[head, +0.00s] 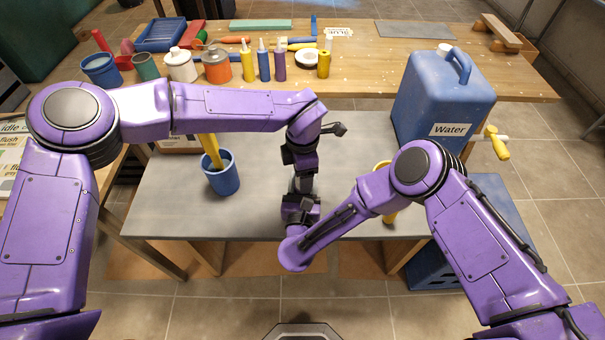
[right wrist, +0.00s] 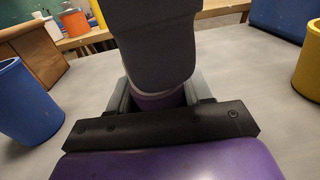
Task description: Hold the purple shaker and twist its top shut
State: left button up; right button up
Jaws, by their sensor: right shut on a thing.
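The purple shaker (right wrist: 158,101) shows in the right wrist view as a short purple band with a paler rim, between the two grey fingers of my right gripper (right wrist: 160,95). The right gripper is shut on it. A large dark grey shape, seemingly part of my left gripper (right wrist: 155,45), covers the shaker's upper part and top. In the head view my left gripper (head: 302,178) points down from above, directly over my right gripper (head: 300,200) at the grey table's middle. The shaker is mostly hidden there, and the left fingers cannot be made out.
A blue cup (head: 221,178) with a yellow tool stands left on the grey table (head: 160,215). A yellow cup (head: 383,167) is to the right, partly behind my right arm. A blue water container (head: 440,105) stands at back right. Bottles and cans line the wooden table (head: 380,75) behind.

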pick_arm(q)
notch_tip(320, 180, up, 11)
dwell(0.3)
pick_arm(e)
jog(key=o, duration=1.3)
jog(key=shift+c, duration=0.2)
